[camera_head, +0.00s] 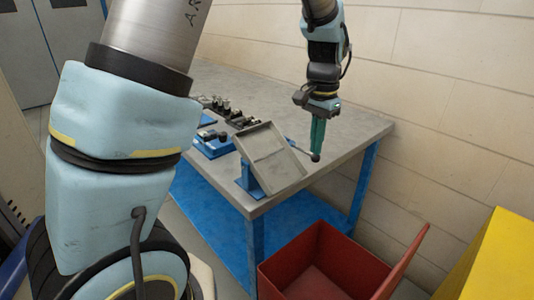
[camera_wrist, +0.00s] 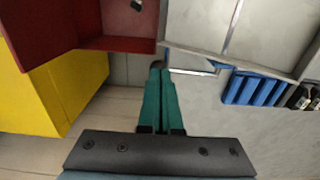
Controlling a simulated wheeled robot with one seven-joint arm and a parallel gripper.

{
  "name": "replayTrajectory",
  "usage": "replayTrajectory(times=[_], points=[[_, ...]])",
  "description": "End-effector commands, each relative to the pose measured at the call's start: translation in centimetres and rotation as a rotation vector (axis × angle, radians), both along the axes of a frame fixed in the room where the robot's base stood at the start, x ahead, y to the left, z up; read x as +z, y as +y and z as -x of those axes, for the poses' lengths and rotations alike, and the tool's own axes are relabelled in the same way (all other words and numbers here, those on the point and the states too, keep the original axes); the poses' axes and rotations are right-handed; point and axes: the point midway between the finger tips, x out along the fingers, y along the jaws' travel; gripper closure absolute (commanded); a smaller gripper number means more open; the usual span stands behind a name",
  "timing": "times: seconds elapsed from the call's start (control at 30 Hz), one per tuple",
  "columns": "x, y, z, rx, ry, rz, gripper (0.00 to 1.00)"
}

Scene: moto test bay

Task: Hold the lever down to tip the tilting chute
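The tilting chute (camera_head: 270,160) is a grey tray with raised rims on a blue stand at the table's front corner. It slopes and looks empty in the head view; part of it shows at top right in the wrist view (camera_wrist: 270,30). The lever's dark round knob (camera_head: 315,157) is at the right of the chute, and it also shows in the wrist view (camera_wrist: 158,65). My gripper (camera_head: 317,148) points down with its green fingers together, tips at the knob. Whether they press on it is unclear. The fingers show closed in the wrist view (camera_wrist: 159,80).
An open red bin (camera_head: 325,265) stands below the table corner; a small dark object (camera_wrist: 137,5) shows inside it. A yellow block (camera_head: 490,260) is at the right. Blue holders with dark parts (camera_head: 213,140) lie behind the chute. A block wall (camera_head: 440,90) is close behind my gripper.

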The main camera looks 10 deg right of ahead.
Motion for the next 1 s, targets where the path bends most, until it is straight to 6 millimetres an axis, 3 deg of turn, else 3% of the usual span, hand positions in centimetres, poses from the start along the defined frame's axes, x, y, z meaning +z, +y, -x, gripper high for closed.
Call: replayTrajectory(times=[0.17,1.0], points=[[0.5,0.0,0.0,0.0,0.0,0.0,1.0],[7.0,0.0,0.0,0.0,0.0,0.0,1.0]])
